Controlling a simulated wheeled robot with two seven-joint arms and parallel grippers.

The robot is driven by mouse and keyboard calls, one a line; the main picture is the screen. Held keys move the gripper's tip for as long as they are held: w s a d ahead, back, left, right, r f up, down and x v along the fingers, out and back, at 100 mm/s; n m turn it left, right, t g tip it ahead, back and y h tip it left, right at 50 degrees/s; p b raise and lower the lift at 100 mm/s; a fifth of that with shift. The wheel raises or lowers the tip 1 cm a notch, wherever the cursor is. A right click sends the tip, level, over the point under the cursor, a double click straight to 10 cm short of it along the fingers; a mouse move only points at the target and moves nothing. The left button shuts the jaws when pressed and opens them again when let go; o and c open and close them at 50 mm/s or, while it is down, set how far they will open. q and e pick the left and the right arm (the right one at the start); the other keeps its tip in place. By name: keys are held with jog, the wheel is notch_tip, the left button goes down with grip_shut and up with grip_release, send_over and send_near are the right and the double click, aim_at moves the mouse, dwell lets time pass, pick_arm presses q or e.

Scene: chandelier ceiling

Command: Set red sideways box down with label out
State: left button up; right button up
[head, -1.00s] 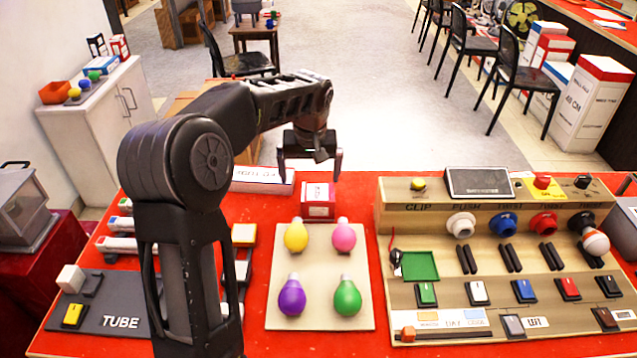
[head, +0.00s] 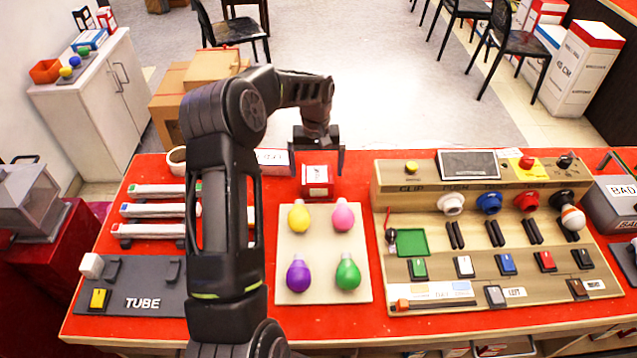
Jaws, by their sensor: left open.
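The red box (head: 317,182) with a pale label on its near face stands on the red table (head: 350,320), just behind the board of bulbs. My left gripper (head: 317,168) is open above and behind the box, fingers pointing down on either side of it. A gap shows between the fingers; whether they touch the box I cannot tell. My right gripper is not in view.
A tan board (head: 324,290) with several coloured bulbs lies in front of the box. A wooden test panel (head: 440,300) stands to the right. A white box (head: 272,158) is left of the gripper, partly hidden by my arm. Tubes (head: 150,210) lie at left.

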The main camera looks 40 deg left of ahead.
aim_at(318, 175)
pick_arm(q)
jog(key=shift+f, duration=0.8)
notch_tip(318, 175, down, 5)
jog(key=b, duration=0.3)
jog(key=shift+w+d+f, duration=0.1)
jog(key=shift+w+f, duration=0.05)
jog(key=c, duration=1.6)
notch_tip(318, 175, up, 10)
jog(key=p, duration=0.5)
